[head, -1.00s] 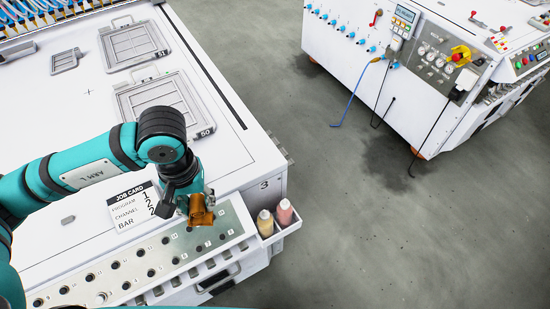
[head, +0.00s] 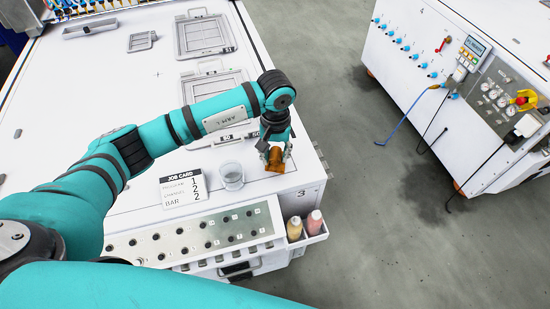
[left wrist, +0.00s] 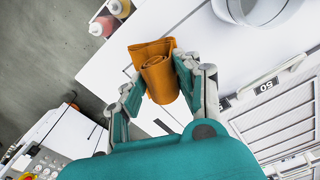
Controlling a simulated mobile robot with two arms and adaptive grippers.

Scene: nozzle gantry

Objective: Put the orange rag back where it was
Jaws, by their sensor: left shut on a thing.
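The orange rag (head: 276,160) is a rolled, folded cloth in my left gripper (head: 274,152), over the white machine top near its right edge. In the left wrist view the rag (left wrist: 157,70) shows its coiled end between the two fingers of my left gripper (left wrist: 152,92), which are shut on it. I cannot tell whether the rag touches the surface. My right gripper is in neither current view.
A clear cup (head: 231,175) and the job card (head: 184,187) lie left of the rag. A panel of dark knobs (head: 205,235) runs along the front. Two bottles (head: 304,226) stand in a side holder. Framed screens (head: 203,35) lie farther back.

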